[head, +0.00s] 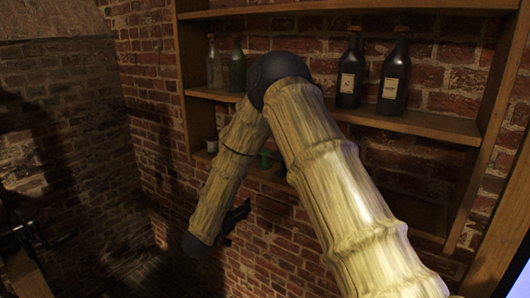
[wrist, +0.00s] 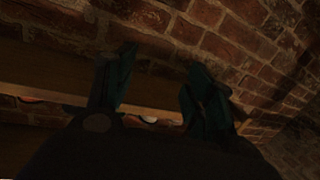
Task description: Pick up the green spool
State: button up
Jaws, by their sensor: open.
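The green spool (head: 264,159) stands on the lower shelf in the head view, just right of my forearm and partly hidden by my arm. My gripper (head: 236,214) hangs below and left of it, in front of the brick wall and apart from the spool. In the wrist view my gripper (wrist: 155,85) shows two dark fingers spread apart with nothing between them. The spool cannot be made out in the wrist view.
The wooden shelf unit (head: 440,124) holds two dark labelled bottles (head: 394,78), a clear bottle (head: 214,64) and a green bottle (head: 237,68). A small pale jar (head: 212,143) stands on the lower shelf at left. A shelf edge (wrist: 60,88) crosses the wrist view. Brick wall lies behind.

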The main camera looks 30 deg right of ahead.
aim_at(260, 158)
jog(key=d+r+m+g+h+p, duration=0.1)
jog(key=d+r+m+g+h, duration=0.25)
jog(key=r, duration=1.05)
jog(key=shift+m+g, duration=0.35)
jog(key=shift+m, duration=0.1)
jog(key=p+x, duration=0.2)
jog(key=x, duration=0.3)
jog(key=shift+w+d+f, duration=0.1)
jog(key=shift+w+d, duration=0.1)
jog(key=shift+d, duration=0.1)
jog(key=shift+w+d+r+p, duration=0.25)
jog(key=shift+d+p, duration=0.35)
jog(key=shift+p, duration=0.3)
jog(key=p+x, duration=0.2)
jog(key=x, duration=0.1)
jog(key=shift+w+d+f, duration=0.15)
jog(key=shift+w+d, duration=0.05)
jog(key=shift+d, duration=0.2)
jog(key=shift+c, duration=0.2)
jog(key=c, duration=0.6)
